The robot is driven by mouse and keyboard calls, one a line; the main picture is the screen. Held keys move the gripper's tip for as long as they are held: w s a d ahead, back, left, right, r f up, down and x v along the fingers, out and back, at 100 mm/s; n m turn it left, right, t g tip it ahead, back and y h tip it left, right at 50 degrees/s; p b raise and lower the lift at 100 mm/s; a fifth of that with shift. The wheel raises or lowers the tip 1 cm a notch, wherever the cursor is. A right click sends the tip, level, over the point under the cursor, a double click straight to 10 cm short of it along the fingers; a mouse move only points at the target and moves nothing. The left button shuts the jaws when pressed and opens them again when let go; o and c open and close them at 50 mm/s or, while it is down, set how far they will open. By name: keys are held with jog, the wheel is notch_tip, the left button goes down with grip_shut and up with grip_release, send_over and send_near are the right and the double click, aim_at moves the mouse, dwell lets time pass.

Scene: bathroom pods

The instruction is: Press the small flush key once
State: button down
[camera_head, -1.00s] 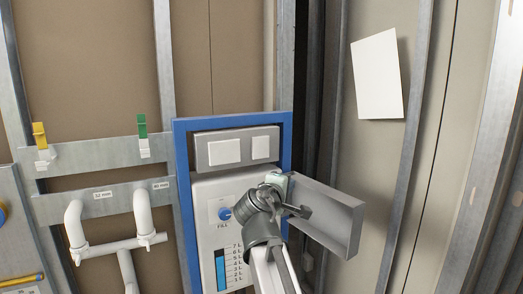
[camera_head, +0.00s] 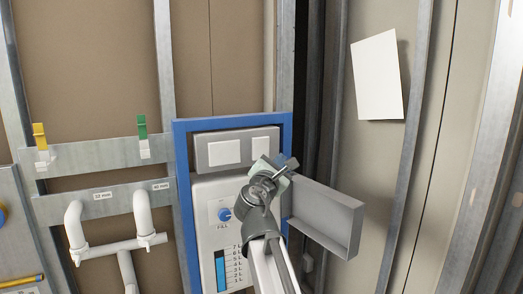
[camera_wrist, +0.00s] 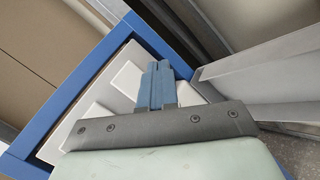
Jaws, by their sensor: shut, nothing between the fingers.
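The small flush key (camera_head: 260,146) is the white right-hand key on a grey plate at the top of a blue-framed unit. The larger white key (camera_head: 224,152) is left of it. In the wrist view the small key (camera_wrist: 126,78) lies just left of my fingers, partly hidden behind them, and the larger key (camera_wrist: 93,113) is further left. My gripper (camera_head: 284,160) is shut and empty, at the lower right of the small key. Its blue fingertips also show in the wrist view (camera_wrist: 157,68). Whether they touch anything is not clear.
A grey hinged door (camera_head: 335,217) stands open to the right, close to my gripper. Below the plate are a blue knob (camera_head: 224,214) and a level gauge (camera_head: 220,270). The blue frame (camera_head: 182,170) borders the unit. White pipes (camera_head: 143,218) are at the left.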

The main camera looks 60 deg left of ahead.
jog(key=shift+a, duration=0.1)
send_near(266, 147)
jog(key=shift+w+a+r, duration=0.15)
jog(key=shift+w+a, duration=0.3)
jog(key=shift+w, duration=0.3)
jog(key=shift+w+a+r, duration=0.15)
jog(key=shift+w+a, duration=0.25)
jog(key=shift+w, duration=0.3)
jog(key=shift+w+a+r, duration=0.15)
jog(key=shift+w+a, duration=0.3)
jog(key=shift+w, duration=0.3)
jog(key=shift+a, duration=0.2)
dwell(0.6)
jog(key=shift+a, duration=0.2)
jog(key=shift+a, duration=0.6)
dwell(1.0)
jog(key=shift+d, duration=0.1)
dwell(0.3)
jog(key=shift+d, duration=0.95)
jog(key=shift+d, duration=2.5)
